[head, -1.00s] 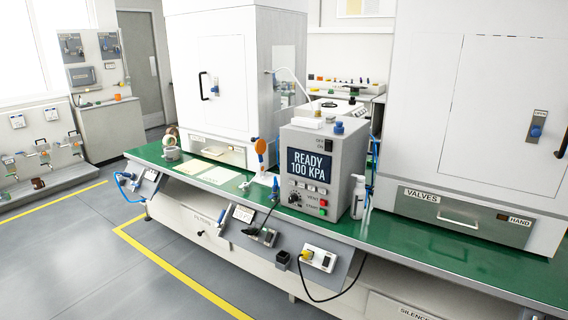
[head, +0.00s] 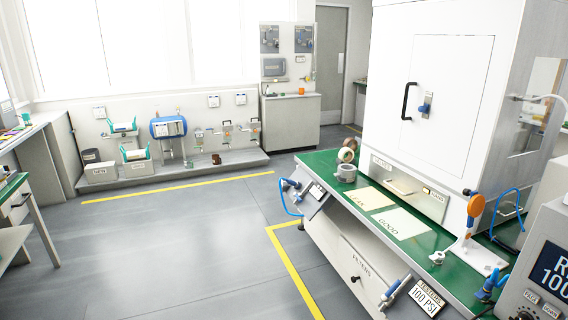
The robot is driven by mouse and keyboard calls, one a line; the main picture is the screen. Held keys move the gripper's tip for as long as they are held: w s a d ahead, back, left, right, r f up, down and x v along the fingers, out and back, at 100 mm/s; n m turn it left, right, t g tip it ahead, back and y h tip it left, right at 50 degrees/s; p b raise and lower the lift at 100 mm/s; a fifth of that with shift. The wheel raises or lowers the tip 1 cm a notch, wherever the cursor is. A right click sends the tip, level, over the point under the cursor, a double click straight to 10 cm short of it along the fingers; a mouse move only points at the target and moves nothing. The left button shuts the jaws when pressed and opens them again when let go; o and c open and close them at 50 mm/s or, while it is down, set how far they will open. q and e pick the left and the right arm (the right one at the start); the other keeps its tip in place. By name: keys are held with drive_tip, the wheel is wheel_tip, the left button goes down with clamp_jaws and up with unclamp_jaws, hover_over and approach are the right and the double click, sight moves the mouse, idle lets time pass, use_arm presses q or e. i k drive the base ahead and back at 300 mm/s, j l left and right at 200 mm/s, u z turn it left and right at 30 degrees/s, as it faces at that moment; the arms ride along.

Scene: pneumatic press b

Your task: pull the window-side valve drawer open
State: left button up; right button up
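The window-side valve drawer (head: 399,189) is a low, pale front with a label plate and a light bar handle. It sits at the base of the white press cabinet (head: 446,100) on the green-topped bench (head: 338,178). It looks shut, its front about in line with the cabinet base. Neither of my grippers shows in the head view.
Tape rolls (head: 346,172) stand left of the drawer. Cards (head: 402,223) lie on the bench before it, and an orange-topped tool (head: 474,206) stands to its right. A filters drawer (head: 357,270) is below. Open grey floor (head: 180,240) with yellow lines lies left of the bench.

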sight(431, 201)
drive_tip(key=i+z, duration=0.1)
drive_tip(key=i, duration=0.9)
drive_tip(key=i+j+z, duration=0.15)
drive_tip(key=i, duration=0.8)
